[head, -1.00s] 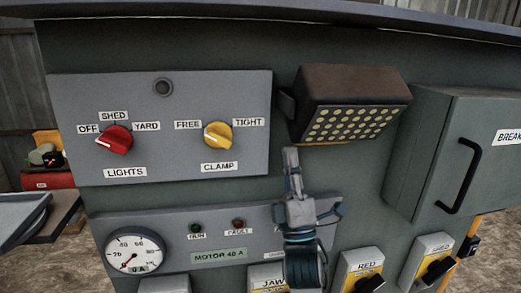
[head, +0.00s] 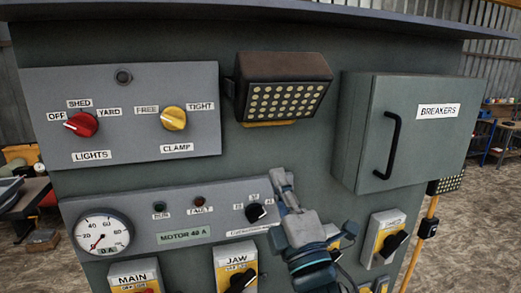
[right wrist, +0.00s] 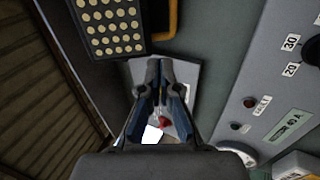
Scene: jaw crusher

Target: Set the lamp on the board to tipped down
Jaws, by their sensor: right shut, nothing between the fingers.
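The lamp (head: 280,88) is a dark brown box with a grid of round pale lights on its front face. It sits high on the board, on a side bracket, with a yellow bar (head: 268,124) along its lower edge. Its face looks outward and somewhat down. The lamp also shows at the top left of the right wrist view (right wrist: 108,22). My right gripper (head: 278,178) is shut and empty, pointing up below the lamp with a gap between them. Its fingers are together in the right wrist view (right wrist: 161,68). My left gripper is not in view.
Left of the lamp is a panel with a red LIGHTS knob (head: 81,124) and a yellow CLAMP knob (head: 173,118). The BREAKERS box (head: 445,140) juts out on the right. A gauge (head: 102,235) and several yellow-plated switches lie below. An overhang (head: 250,10) runs along the top.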

